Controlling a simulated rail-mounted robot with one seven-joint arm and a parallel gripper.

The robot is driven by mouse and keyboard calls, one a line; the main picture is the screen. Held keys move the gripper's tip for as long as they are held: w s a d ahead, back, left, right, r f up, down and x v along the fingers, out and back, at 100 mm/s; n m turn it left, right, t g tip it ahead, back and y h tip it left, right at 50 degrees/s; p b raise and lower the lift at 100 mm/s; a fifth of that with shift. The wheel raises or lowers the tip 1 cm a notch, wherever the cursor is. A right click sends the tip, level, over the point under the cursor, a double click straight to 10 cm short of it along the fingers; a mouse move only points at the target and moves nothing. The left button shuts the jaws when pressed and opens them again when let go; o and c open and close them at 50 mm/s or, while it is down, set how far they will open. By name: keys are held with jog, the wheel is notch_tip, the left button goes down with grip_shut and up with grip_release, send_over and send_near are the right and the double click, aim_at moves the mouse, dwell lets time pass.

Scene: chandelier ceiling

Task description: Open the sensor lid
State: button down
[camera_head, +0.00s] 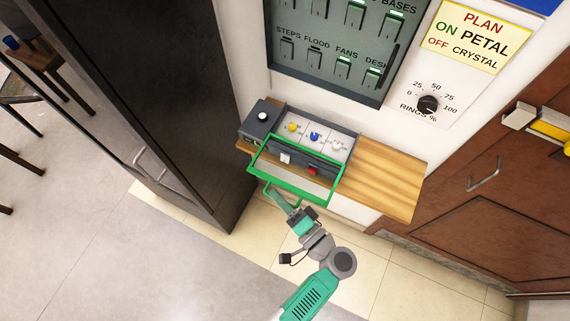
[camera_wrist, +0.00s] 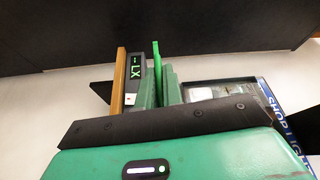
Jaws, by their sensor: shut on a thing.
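The sensor lid (camera_head: 338,189) is a clear panel in a bright green frame on the grey control box. In the head view it tilts out over the box's front part, overlapping a white square piece and a red button. How far it is turned I cannot tell. My gripper (camera_head: 270,190) is at its lower left edge, shut on the lid's green edge. In the wrist view a thin bright green strip (camera_wrist: 156,60) of the lid stands between the two green fingers of my gripper (camera_wrist: 158,84). A small display (camera_wrist: 137,70) reading LX is beside the fingers.
The control box (camera_head: 259,119) holds yellow, blue and white knobs and sits on a wooden shelf (camera_head: 388,181). A switch panel (camera_head: 325,65) and a dial (camera_head: 428,104) are on the wall above. A dark cabinet (camera_head: 150,90) stands close at the left. Floor in front is clear.

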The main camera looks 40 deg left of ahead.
jog(key=c, duration=1.5)
grip_release()
jog(key=shift+c, duration=0.2)
jog(key=d+b, duration=0.1)
jog(key=d, duration=0.6)
jog(key=shift+s+d+f, duration=0.3)
jog(key=shift+d, duration=0.1)
